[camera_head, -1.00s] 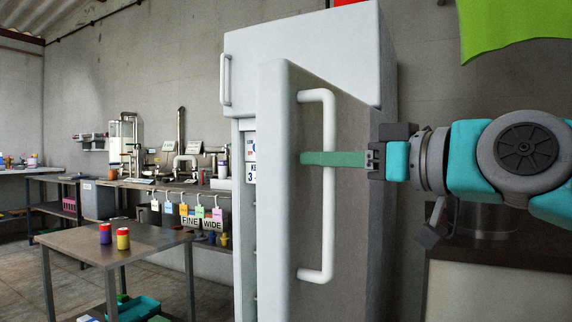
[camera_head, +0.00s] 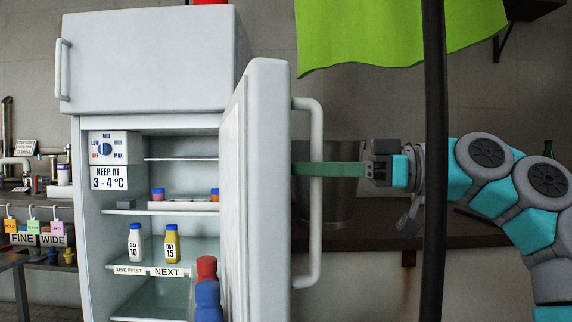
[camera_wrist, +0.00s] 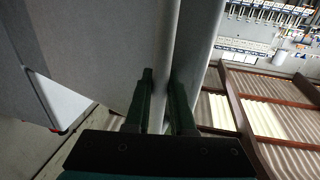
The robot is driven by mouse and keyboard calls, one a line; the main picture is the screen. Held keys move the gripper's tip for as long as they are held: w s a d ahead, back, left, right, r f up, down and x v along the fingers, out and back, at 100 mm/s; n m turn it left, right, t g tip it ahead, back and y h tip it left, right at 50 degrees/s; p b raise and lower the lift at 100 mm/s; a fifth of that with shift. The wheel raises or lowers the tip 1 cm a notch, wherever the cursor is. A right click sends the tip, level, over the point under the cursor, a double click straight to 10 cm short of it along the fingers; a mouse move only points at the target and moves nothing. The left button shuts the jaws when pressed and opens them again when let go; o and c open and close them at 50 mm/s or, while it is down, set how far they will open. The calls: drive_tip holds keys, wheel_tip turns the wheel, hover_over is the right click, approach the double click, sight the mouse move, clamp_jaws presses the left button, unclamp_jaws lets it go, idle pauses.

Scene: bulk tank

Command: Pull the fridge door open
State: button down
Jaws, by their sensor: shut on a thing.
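The white fridge (camera_head: 160,65) has its lower door (camera_head: 266,190) swung wide open, seen nearly edge-on, with its inside facing left. A long white vertical handle (camera_head: 316,220) is on the door's outer face. My gripper (camera_head: 305,169) reaches in from the right, its green fingers shut on the upper part of the handle. In the wrist view, the gripper's two fingers (camera_wrist: 165,95) lie on either side of the pale handle bar (camera_wrist: 170,45). The upper freezer door is shut.
Inside are shelves with a yellow bottle (camera_head: 171,243) and a white bottle (camera_head: 135,243). A dark vertical post (camera_head: 433,150) crosses in front of my arm. A green cloth (camera_head: 380,30) hangs above.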

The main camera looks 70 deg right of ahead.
drive_tip(key=shift+s+d+f, duration=0.1)
drive_tip(key=shift+s+d, duration=0.15)
drive_tip(key=shift+s, duration=0.15)
drive_tip(key=c, duration=0.8)
unclamp_jaws()
drive_tip(key=shift+s, duration=0.1)
drive_tip(key=shift+o, duration=0.2)
drive_tip(key=p+v, duration=0.1)
drive_tip(key=v, duration=0.7)
drive_tip(key=shift+a, duration=0.1)
